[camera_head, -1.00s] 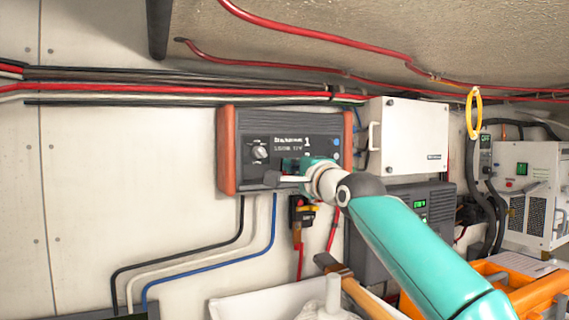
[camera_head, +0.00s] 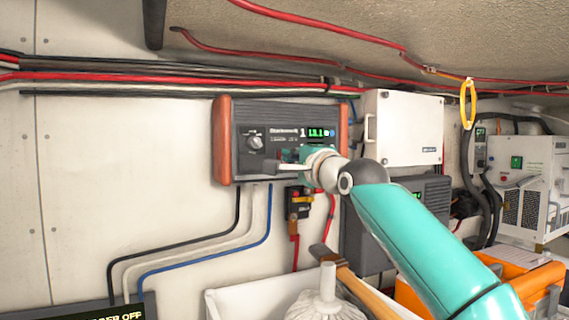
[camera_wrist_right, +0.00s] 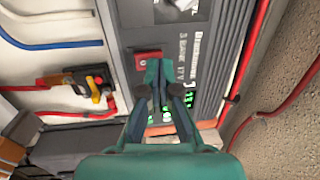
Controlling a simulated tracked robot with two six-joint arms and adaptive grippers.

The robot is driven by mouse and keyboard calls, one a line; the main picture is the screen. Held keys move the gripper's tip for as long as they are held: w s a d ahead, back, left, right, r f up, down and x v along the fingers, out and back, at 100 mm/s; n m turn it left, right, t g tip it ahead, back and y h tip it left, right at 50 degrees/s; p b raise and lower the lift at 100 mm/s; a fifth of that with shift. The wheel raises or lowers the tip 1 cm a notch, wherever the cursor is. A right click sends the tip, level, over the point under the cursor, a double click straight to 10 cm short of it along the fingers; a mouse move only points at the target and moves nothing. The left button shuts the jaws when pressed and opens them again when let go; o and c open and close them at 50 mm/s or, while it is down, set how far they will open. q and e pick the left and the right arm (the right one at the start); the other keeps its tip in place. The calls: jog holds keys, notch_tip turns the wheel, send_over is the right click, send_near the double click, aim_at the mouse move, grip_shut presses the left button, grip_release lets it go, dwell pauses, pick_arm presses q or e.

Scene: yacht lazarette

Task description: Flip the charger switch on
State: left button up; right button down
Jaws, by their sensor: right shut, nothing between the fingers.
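The charger (camera_head: 262,127) is a dark grey wall unit with reddish-brown side cheeks, a round knob (camera_head: 255,142) and a lit green display (camera_head: 318,132). The right gripper (camera_head: 284,160) is shut with nothing between its fingers, at the lower part of the charger's face. In the right wrist view, the closed fingertips (camera_wrist_right: 157,72) lie over the panel beside a red switch (camera_wrist_right: 148,56), and green lights show by the fingers. The fingers partly cover this area, so I cannot tell if they touch the switch. The left gripper is not in view.
A white box (camera_head: 402,128) hangs right of the charger. A small black and yellow breaker with a red cable (camera_head: 298,203) is below it. Cables run above.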

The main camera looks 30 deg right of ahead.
jog(key=s+r+b, duration=0.1)
jog(key=s+b, duration=0.3)
jog(key=s, duration=0.7)
jog(key=shift+s+a+r, duration=0.25)
jog(key=shift+s+a, duration=0.1)
jog(key=shift+a, duration=0.05)
